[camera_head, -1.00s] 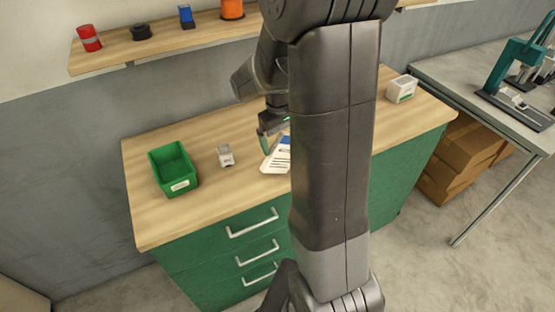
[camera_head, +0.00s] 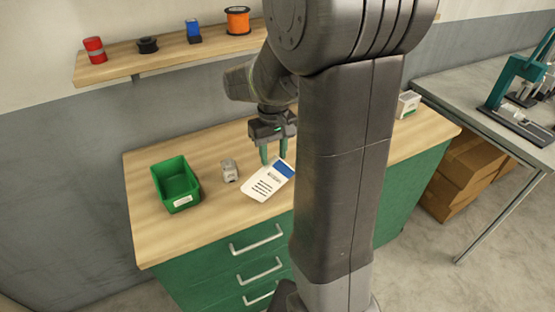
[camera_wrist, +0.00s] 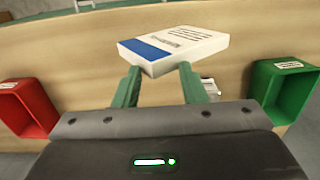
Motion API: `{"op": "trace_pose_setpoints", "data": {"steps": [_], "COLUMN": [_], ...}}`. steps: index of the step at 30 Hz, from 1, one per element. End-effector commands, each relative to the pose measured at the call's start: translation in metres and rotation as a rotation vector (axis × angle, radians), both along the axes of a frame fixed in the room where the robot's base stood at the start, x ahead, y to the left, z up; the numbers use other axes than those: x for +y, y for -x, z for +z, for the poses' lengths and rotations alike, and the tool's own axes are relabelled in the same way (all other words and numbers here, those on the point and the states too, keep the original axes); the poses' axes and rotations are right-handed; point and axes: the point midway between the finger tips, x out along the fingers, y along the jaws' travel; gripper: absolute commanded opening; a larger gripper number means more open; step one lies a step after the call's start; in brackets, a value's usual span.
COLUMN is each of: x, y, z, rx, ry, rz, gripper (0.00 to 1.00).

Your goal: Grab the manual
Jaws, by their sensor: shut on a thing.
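The manual is a white booklet (camera_head: 264,185) with a blue band at one end and dark printed lines. It also shows in the wrist view (camera_wrist: 178,48). My gripper (camera_head: 274,158) is above the workbench and shut on the manual's blue-banded end. In the wrist view the green fingers (camera_wrist: 160,80) press on two sides of the manual near that end. The manual's free end points toward the bench's front edge in the head view. It appears raised off the bench top, but the height is hard to tell.
The wooden workbench (camera_head: 222,212) holds a green bin (camera_head: 175,183) and a small grey object (camera_head: 229,171) left of the manual, and a white box (camera_head: 407,104) at right. The wrist view shows a red bin (camera_wrist: 25,108). A shelf (camera_head: 165,60) hangs behind.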

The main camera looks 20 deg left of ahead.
Motion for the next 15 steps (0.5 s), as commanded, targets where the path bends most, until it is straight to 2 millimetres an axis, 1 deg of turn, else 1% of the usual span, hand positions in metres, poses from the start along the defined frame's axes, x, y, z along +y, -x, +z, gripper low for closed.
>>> {"op": "trace_pose_setpoints", "data": {"steps": [1, 3, 6, 9, 15], "x": [0.0, 0.0, 0.0, 0.0, -0.001], "y": [0.0, 0.0, -0.001, -0.001, -0.001], "z": [0.009, 0.02, 0.032, 0.038, 0.041], "rx": [-0.001, -0.001, -0.003, -0.003, -0.005], "ry": [-0.003, -0.002, -0.004, -0.003, -0.004], "rz": [-0.001, -0.002, -0.002, -0.002, -0.002], "gripper": [0.0, 0.0, 0.0, 0.0, 0.0]}}
